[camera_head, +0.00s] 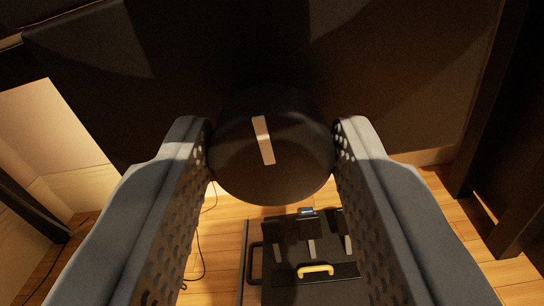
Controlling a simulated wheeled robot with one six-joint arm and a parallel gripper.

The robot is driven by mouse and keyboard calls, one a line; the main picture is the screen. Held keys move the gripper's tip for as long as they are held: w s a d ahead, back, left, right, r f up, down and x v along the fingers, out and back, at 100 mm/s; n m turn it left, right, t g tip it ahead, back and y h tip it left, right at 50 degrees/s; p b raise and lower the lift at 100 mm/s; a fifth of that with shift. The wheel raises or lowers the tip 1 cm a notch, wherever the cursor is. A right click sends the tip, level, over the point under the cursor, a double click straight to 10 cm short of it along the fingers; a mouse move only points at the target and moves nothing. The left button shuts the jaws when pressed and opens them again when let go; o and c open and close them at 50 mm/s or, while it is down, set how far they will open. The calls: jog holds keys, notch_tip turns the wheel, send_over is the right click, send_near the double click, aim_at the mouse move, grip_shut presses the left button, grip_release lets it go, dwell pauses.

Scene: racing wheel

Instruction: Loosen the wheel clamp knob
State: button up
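The clamp knob (235,172) is a black round knob with a pale line mark on its face. The mark runs close to upright, its top leaning slightly left. My gripper (272,145) has one perforated finger on each side of the knob. Both fingertips appear to touch the knob's sides, so the gripper looks closed on it. The knob's back and its mount are lost in shadow.
A large dark panel (100,70) fills the space behind the knob. Dark posts (490,110) stand at the right. A thin cable (200,255) lies on the floor.

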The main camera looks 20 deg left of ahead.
jog(key=c, duration=0.4)
jog(key=n, duration=0.7)
jog(key=shift+a, duration=0.1)
jog(key=n, duration=0.4)
jog(key=shift+a+n, duration=0.1)
jog(key=shift+n, duration=0.3)
jog(key=n, duration=0.4)
jog(key=shift+s+f, duration=0.1)
jog(key=shift+f, duration=0.05)
jog(key=shift+n, duration=0.3)
jog(key=o, duration=1)
jog(key=shift+c, duration=0.2)
